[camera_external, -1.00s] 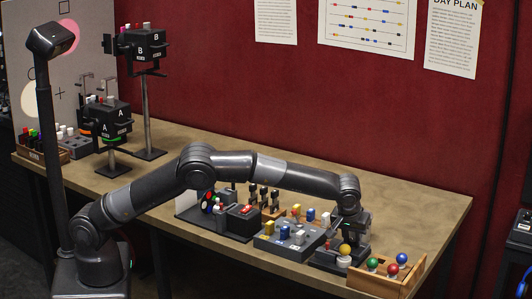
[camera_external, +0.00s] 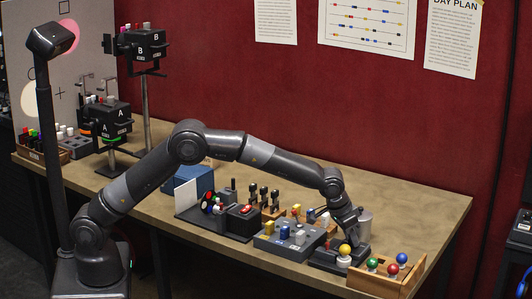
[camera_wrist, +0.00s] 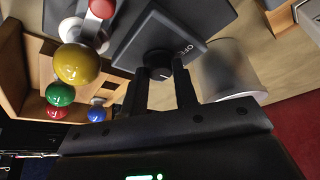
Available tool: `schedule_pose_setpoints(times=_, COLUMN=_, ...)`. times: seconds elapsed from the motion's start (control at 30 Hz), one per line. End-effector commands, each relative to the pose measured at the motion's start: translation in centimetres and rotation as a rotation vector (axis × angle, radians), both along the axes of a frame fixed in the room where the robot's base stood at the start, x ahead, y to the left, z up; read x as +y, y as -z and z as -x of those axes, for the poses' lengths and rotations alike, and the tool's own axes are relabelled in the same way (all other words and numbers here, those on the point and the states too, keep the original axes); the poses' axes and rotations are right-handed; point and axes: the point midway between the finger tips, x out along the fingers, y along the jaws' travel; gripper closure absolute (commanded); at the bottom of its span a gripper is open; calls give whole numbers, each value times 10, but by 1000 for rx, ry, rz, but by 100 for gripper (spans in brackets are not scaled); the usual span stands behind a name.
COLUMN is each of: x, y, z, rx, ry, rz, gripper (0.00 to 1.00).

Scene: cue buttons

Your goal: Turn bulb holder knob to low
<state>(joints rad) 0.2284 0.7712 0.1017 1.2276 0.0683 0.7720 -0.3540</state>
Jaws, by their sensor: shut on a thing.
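The bulb holder (camera_external: 325,260) is a dark box near the front right of the table. A yellow bulb (camera_external: 345,249) stands in its pale socket. In the wrist view, the holder's top (camera_wrist: 128,42) carries a round black knob (camera_wrist: 158,62) with a white mark and the word OFF beside it. My gripper (camera_wrist: 161,78) is shut on the knob, with one finger on each side. In the external view my gripper (camera_external: 356,238) reaches down, tilted, behind the yellow bulb, and the knob is hidden there. The knob's other labels cannot be read.
A grey metal cylinder (camera_external: 365,222) stands close behind my gripper. A wooden tray (camera_external: 372,287) with green, red and blue bulbs is to the right. A grey box (camera_external: 277,246) with coloured pegs is to the left. The back right tabletop is clear.

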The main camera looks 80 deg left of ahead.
Motion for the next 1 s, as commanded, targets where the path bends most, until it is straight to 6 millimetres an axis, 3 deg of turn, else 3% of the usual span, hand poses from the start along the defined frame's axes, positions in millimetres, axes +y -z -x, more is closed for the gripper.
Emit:
schedule_pose_setpoints(times=0.57, x=0, y=-1, z=0, rx=-2, ry=34, rz=1, gripper=96)
schedule_pose_setpoints(times=0.6, x=0, y=-1, z=0, rx=-2, ry=34, rz=1, gripper=72)
schedule_pose_setpoints(times=0.83, x=0, y=-1, z=0, rx=-1, ry=33, rz=0, gripper=53)
schedule_pose_setpoints(times=1.0, x=0, y=0, z=0, rx=0, ry=33, rz=1, gripper=52)
